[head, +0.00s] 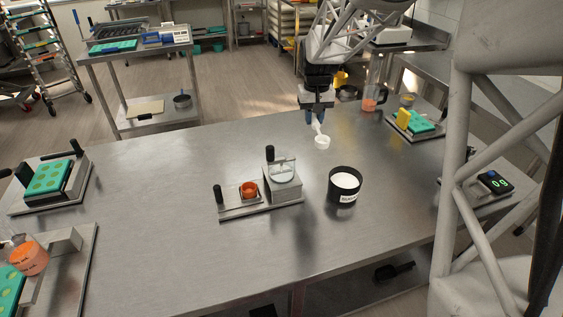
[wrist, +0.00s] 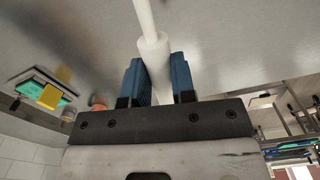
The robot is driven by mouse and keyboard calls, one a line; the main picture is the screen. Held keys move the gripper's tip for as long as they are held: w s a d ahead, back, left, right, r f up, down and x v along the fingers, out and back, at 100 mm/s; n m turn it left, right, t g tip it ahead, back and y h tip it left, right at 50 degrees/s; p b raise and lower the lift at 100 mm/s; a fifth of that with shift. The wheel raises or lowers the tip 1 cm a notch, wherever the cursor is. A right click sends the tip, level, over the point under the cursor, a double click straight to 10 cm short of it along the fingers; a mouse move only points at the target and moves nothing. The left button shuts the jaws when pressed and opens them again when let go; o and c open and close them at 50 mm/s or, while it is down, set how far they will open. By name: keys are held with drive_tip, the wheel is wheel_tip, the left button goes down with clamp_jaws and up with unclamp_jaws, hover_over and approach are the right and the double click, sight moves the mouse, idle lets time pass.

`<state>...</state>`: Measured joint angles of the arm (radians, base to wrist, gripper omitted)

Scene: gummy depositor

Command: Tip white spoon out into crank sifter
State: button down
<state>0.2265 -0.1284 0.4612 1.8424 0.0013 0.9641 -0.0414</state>
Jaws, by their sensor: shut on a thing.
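My gripper (head: 316,118) is shut on the white spoon (head: 322,142), above the far middle of the steel table. In the wrist view, the blue fingers of my gripper (wrist: 157,78) close around the thick part of the spoon's white handle (wrist: 152,48). The spoon's bowl hangs below the fingers in the head view; I cannot tell what it holds. What looks like the crank sifter (head: 283,186) is a grey block with a round pale top and a black-knobbed crank. It stands below and left of the spoon, apart from it.
A black tub (head: 345,188) of white powder stands right of the sifter. An orange cup (head: 249,189) sits on the sifter's base. A scale (head: 494,182) is at the right, a green mould (head: 47,178) at the left. The table's left middle is clear.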

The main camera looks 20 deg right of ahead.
drive_tip(key=s, duration=0.6)
drive_tip(key=shift+a, duration=0.15)
drive_tip(key=shift+s, duration=0.15)
idle(0.5)
